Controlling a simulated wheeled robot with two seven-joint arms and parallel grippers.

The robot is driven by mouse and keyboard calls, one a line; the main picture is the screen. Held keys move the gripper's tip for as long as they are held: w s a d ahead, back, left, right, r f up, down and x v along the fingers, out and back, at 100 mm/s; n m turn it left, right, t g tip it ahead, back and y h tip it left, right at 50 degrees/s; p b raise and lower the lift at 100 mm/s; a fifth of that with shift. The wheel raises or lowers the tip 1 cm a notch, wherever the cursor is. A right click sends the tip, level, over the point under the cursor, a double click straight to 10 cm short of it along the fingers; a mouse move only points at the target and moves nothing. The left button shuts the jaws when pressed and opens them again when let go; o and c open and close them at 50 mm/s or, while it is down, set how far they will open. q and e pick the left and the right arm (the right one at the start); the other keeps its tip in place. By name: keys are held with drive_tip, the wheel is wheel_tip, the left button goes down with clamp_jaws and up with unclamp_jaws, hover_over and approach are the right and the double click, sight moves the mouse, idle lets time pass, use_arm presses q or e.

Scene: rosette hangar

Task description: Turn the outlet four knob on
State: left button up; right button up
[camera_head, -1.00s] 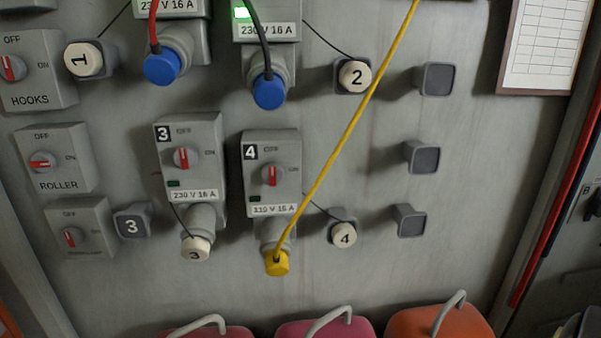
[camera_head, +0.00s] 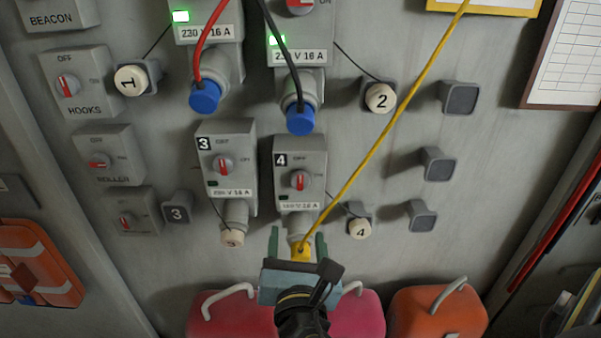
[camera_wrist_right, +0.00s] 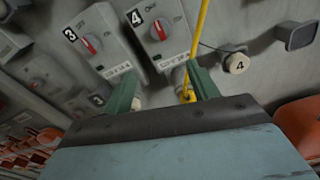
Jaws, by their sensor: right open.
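The outlet four box (camera_head: 301,168) is a grey wall unit with a "4" label. Its red and white knob (camera_head: 300,181) has its red mark about upright, and the small lamp below it is dark. A yellow plug (camera_head: 301,250) with a yellow cable sits in the socket under the box. My right gripper (camera_head: 299,245) is open, its green fingers on either side of the yellow plug in the head view, below the knob. The right wrist view also shows the knob (camera_wrist_right: 158,29) beyond the fingers. Whether the fingers touch the plug cannot be told. My left gripper is not in view.
Outlet three (camera_head: 225,170) stands close to the left. The yellow cable (camera_head: 385,125) runs diagonally up to the right. A hanging cap marked 4 (camera_head: 360,229) is right of the socket. Red cases (camera_head: 235,313) and an orange case (camera_head: 438,312) stand below.

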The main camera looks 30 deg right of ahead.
sight(301, 182)
drive_tip(key=shift+h, duration=0.4)
drive_tip(key=x, duration=0.4)
drive_tip(key=r+p+x, duration=0.1)
drive_tip(key=x, duration=0.3)
drive_tip(key=r+p+x, duration=0.1)
drive_tip(key=x, duration=0.4)
drive_tip(key=shift+s+d, duration=0.1)
drive_tip(key=shift+d, duration=0.2)
drive_tip(key=c, duration=1)
